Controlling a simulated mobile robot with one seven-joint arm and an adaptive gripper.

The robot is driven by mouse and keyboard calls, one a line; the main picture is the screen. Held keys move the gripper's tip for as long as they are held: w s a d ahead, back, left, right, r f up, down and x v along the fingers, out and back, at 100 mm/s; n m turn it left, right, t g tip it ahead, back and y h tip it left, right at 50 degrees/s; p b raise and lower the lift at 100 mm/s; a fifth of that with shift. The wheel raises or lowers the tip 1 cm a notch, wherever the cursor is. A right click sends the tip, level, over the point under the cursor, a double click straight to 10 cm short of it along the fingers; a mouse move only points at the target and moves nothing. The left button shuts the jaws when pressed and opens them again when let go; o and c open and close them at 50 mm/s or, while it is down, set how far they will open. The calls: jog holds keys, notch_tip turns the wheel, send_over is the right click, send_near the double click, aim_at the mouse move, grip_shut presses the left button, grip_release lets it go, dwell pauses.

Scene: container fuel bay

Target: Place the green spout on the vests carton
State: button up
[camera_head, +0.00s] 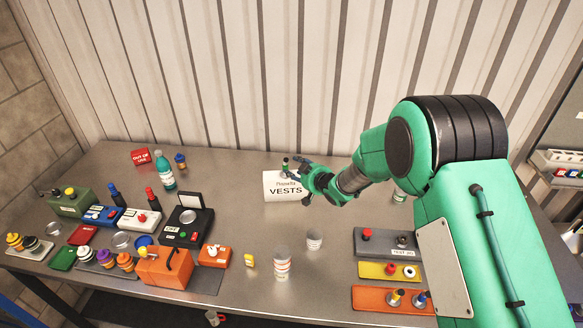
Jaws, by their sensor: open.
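The white vests carton (284,191) stands on the metal bench near the back wall, its printed face toward the camera. A small dark green piece that looks like the green spout (285,166) stands upright at the carton's top. My gripper (299,178) is open at the carton's right side, with its fingers reaching left toward the spout. The fingers partly cover the carton's right end. I cannot tell whether a finger touches the spout or the carton.
A teal bottle (164,170), a red box (140,157) and several coloured control boxes fill the left of the bench. A striped cup (282,264) and a smaller cup (314,239) stand in front of the carton. An orange plate (375,300) with spouts lies at front right.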

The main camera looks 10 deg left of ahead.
jog(key=shift+v, duration=1.9)
jog(key=s+d+r+m+h, duration=0.2)
jog(key=s+d+r+h, duration=0.15)
jog(key=d+r, duration=0.8)
jog(key=s+d+r+m+h, duration=0.3)
jog(key=s+d+r+h, duration=0.1)
jog(key=s+d+r, duration=0.5)
jog(key=s+d+r+m+g+h, duration=0.1)
jog(key=s+d+r, duration=0.25)
jog(key=s, duration=0.55)
jog(key=s+d+r+m+g, duration=0.15)
jog(key=s+d, duration=0.25)
jog(key=s, duration=0.6)
jog(key=s+f+g, duration=0.1)
jog(key=s+g, duration=0.2)
jog(key=s, duration=1.6)
jog(key=shift+s+f+m, duration=0.15)
jog(key=shift+s+m, duration=0.15)
jog(key=shift+m, duration=0.15)
